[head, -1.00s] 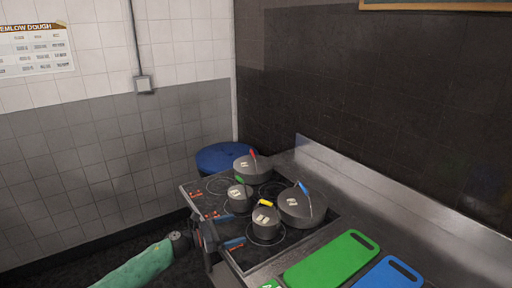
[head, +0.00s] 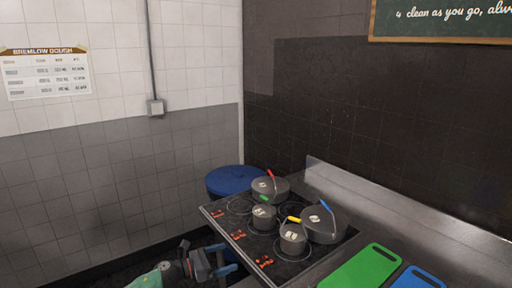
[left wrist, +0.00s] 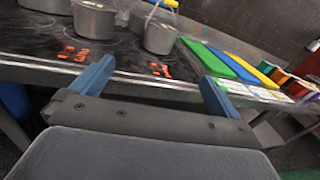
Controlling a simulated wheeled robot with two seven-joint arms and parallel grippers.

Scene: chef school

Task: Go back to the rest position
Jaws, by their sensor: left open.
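My left gripper (head: 222,262) is low in the head view, just off the front edge of the stove. In the left wrist view its two blue fingers (left wrist: 155,88) stand wide apart with nothing between them. The black stovetop (head: 225,218) carries several grey lidded pots. They are a pot with a red handle (head: 272,190), one with a green handle (head: 262,218), one with a yellow handle (head: 292,240) and a large one with a blue handle (head: 322,226). My right gripper is not in view.
Green (head: 362,268) and blue (head: 416,279) cutting boards lie on the counter right of the stove. A blue round bin (head: 233,178) stands behind the stove in the corner. Tiled walls close off the left and back. Dark floor shows left of the stove.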

